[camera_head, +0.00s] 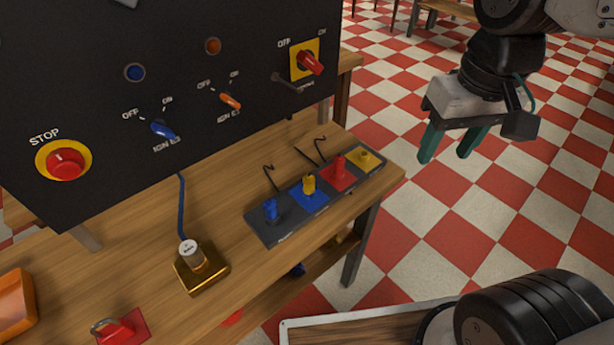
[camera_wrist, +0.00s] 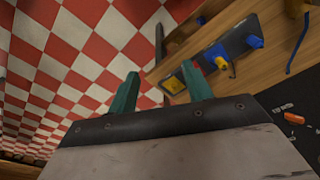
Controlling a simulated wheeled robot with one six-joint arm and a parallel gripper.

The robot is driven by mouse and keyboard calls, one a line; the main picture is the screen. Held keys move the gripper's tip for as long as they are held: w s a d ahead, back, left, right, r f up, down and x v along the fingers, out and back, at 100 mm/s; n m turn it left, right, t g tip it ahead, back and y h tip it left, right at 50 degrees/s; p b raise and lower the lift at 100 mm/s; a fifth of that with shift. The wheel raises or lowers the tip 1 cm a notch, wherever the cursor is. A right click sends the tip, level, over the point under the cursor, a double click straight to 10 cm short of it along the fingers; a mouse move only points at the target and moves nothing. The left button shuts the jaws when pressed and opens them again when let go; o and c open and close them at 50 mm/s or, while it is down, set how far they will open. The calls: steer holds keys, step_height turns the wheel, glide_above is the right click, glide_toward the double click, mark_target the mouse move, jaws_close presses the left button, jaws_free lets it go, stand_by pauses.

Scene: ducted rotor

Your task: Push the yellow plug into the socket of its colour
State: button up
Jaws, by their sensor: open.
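The yellow plug (camera_head: 309,184) stands upright on the blue patch of a dark strip (camera_head: 285,232) on the wooden table. The yellow patch (camera_head: 370,164), the socket of its colour, is at the strip's far right end, with a small yellow raised part on it. In the wrist view the yellow plug (camera_wrist: 217,53) and the yellow patch (camera_wrist: 171,85) show beyond the fingers. My gripper (camera_head: 445,155) is open and empty, up in the air to the right of the strip. Its two green fingers (camera_wrist: 160,75) are wide apart and touch nothing.
A blue plug (camera_head: 270,210) and a red plug (camera_head: 338,167) also stand on the strip. Behind it rises a black panel (camera_head: 200,50) with switches. A brass block (camera_head: 203,279) with a corded plug sits left.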

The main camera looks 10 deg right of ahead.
steer(key=w+a+f+n, duration=0.2)
steer(key=w+a+f, duration=0.3)
steer(key=w+a, duration=0.35)
steer(key=n+g, duration=0.1)
glide_above(309, 179)
steer(key=f, duration=0.9)
steer(key=shift+w+f, duration=0.1)
steer(key=shift+w, duration=0.15)
steer(key=f, duration=0.7)
steer(key=shift+s+f, duration=0.25)
steer(key=c, duration=1.1)
